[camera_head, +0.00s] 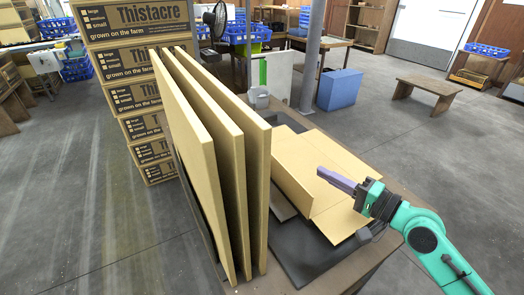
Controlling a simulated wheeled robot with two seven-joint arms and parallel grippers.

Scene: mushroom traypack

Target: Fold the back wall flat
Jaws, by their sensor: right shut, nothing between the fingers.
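A tan cardboard piece (341,212) lies on the table, partly spread out. One long panel (291,183) stands up at its left, while the far panel (306,151) and the near right panels look low or flat. I cannot tell for certain which panel is the back wall. My right gripper (322,173) reaches in from the right with its purple-grey fingers shut and empty. Its tips are over the middle of the cardboard; whether they touch it is unclear. My left gripper is not in view.
Several tall tan boards (222,145) stand upright at the table's left and hide part of it. A dark mat (303,252) lies under the cardboard. A grey device with a green upright (262,75) stands at the far end. Printed boxes (136,57) are stacked behind.

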